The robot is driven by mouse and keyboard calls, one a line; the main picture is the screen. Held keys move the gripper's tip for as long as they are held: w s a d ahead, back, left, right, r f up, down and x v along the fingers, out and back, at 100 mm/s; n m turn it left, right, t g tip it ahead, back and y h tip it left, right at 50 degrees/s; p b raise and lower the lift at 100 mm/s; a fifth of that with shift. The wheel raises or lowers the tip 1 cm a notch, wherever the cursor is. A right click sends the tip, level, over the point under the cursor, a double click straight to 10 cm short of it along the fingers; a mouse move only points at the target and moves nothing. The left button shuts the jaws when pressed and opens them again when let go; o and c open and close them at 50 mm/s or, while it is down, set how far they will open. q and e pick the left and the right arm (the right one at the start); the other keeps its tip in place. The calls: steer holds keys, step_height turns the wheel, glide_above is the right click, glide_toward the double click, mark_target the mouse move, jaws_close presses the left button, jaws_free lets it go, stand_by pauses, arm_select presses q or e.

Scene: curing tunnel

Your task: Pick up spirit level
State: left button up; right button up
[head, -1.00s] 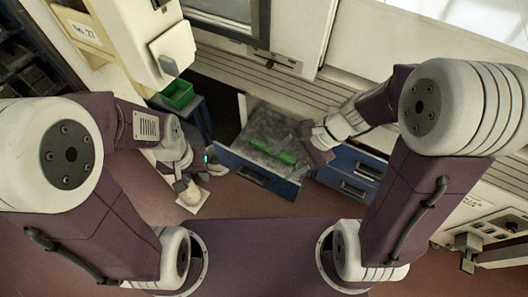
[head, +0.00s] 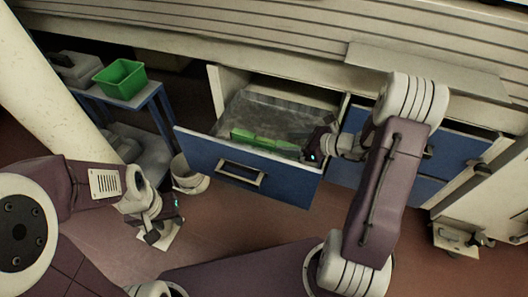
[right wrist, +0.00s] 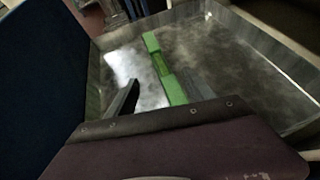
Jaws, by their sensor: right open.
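The green spirit level (head: 254,139) lies in the open blue-fronted drawer (head: 245,172). In the right wrist view the level (right wrist: 164,68) runs lengthwise from the middle of the drawer floor toward my gripper, and its near end is hidden. My right gripper (head: 300,148) is at the right end of the level, low in the drawer. In the right wrist view its two dark fingers (right wrist: 160,92) are spread, one on each side of the level; I cannot tell whether they touch it. My left gripper (head: 158,236) hangs over the floor, away from the drawer, its jaws unclear.
A green bin (head: 120,80) stands on a small blue-legged table (head: 138,100) at the left. A white bucket-like container (head: 188,177) is on the floor left of the drawer. The drawer's metal walls (right wrist: 285,45) surround the level. Closed blue drawers (head: 455,155) are at the right.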

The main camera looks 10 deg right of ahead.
mark_target(268, 140)
steer(key=b+x, duration=0.2)
steer(key=x, duration=0.1)
steer(key=shift+a+f+b, duration=0.1)
steer(key=shift+f+b, duration=0.05)
steer(key=shift+b, duration=0.2)
steer(key=shift+w+a, duration=0.15)
steer(key=shift+w, duration=0.15)
steer(key=b+x, duration=0.3)
steer(key=x, duration=0.1)
steer(key=shift+w+f+b, duration=0.15)
steer(key=shift+f+b, duration=0.05)
steer(key=shift+b, duration=0.2)
steer(key=shift+w+a+f, duration=0.1)
steer(key=shift+w+a, duration=0.2)
jaws_close()
